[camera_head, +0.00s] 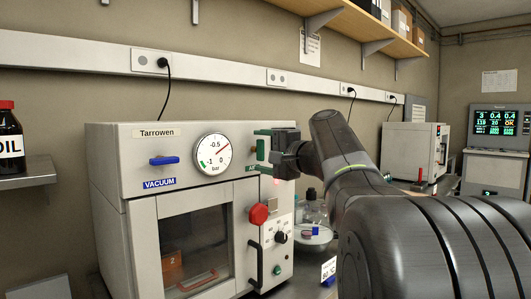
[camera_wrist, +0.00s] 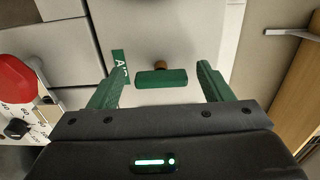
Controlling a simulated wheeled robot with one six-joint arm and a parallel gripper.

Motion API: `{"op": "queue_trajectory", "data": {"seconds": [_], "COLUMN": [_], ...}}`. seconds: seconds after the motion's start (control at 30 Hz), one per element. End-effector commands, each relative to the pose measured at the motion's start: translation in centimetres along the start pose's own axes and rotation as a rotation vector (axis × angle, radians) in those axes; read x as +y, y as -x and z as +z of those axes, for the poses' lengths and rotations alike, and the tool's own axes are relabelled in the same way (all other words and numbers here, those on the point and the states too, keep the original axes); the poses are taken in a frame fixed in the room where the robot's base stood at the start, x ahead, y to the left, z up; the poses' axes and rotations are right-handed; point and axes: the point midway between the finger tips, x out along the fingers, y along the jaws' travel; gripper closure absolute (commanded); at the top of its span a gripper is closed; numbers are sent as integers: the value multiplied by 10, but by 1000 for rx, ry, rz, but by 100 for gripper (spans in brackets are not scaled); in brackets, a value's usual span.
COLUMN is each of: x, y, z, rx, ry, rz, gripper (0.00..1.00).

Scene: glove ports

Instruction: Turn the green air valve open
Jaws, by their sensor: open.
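The green air valve (camera_wrist: 162,79) is a bar handle on a brass stem, on the front of the white vacuum oven (camera_head: 150,207). In the wrist view the bar lies crosswise between the two green fingers of my gripper (camera_wrist: 161,84), with a gap on each side. A green label (camera_wrist: 119,66), partly covered by a finger, is beside it. In the head view my gripper (camera_head: 261,150) is at the oven's upper right front, fingers one above the other and apart. It covers much of the valve and label there.
On the oven front are a blue vacuum handle (camera_head: 164,160), a dial gauge (camera_head: 213,154), a red knob (camera_head: 258,214) and a dark door handle (camera_head: 255,265). Glassware (camera_head: 312,220) stands right of the oven. A wooden shelf (camera_head: 355,22) runs above.

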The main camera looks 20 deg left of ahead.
Motion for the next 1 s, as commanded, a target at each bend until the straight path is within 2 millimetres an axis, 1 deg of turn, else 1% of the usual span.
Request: {"op": "queue_trajectory", "data": {"seconds": [0.07,0.17,0.27,0.5,0.7,0.83,1.0], "x": [0,0,0,0,0,0,0], "y": [2,12,28,75,109,124,135], "z": [0,-1,-1,-1,-1,-1,-1], "rx": [1,3,5,6,5,4,2], "ry": [0,0,1,1,0,0,0], "rz": [-1,-1,-1,0,0,0,1], "gripper": [27,27,27,27,27,27,27]}}
